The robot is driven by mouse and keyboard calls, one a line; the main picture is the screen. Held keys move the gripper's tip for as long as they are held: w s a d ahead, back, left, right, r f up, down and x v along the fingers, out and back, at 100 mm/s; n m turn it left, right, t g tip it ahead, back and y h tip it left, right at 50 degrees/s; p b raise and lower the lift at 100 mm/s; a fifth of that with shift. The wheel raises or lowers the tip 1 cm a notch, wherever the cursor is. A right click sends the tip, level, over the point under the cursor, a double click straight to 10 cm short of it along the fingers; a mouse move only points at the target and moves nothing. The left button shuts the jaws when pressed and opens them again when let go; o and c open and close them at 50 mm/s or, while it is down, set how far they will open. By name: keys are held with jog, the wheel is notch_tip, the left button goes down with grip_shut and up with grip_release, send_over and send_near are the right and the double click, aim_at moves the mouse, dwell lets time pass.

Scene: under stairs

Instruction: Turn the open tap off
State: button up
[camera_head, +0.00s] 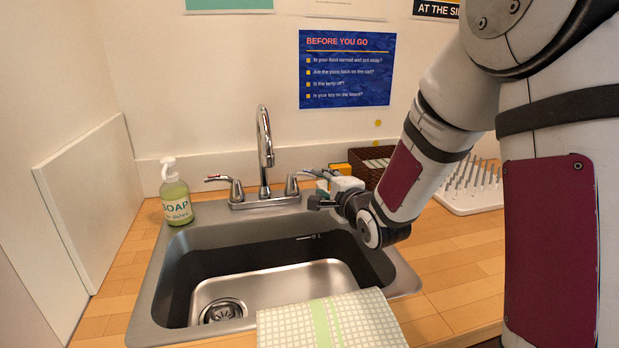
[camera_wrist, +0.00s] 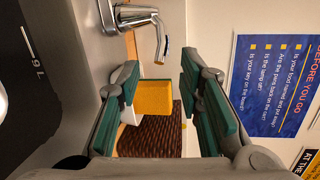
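The chrome tap has a tall curved spout (camera_head: 265,150) behind the sink. Its left handle (camera_head: 233,188) has a red-tipped lever turned left. Its right handle (camera_head: 292,186) has a lever pointing right, partly behind my gripper (camera_head: 322,193). I cannot make out running water in these views. In the wrist view, the right handle (camera_wrist: 160,38) shows at the top, beyond the fingertips and outside the gap. My gripper (camera_wrist: 160,95) is open, its teal pads wide apart with nothing between them. It is just right of the right handle, apart from it in the wrist view.
A soap bottle (camera_head: 176,193) stands at the sink's (camera_head: 160,272) back left corner. A yellow block (camera_wrist: 154,97) and brown basket (camera_wrist: 150,136) lie beyond my fingers. A white peg rack (camera_head: 470,200) stands right. A checked cloth (camera_head: 290,323) hangs over the front rim.

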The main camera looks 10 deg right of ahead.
aim_at(312, 177)
jog(key=x, duration=0.9)
jog(key=shift+b, duration=0.3)
jog(key=shift+c, duration=0.3)
jog(key=shift+s, duration=0.1)
grip_shut()
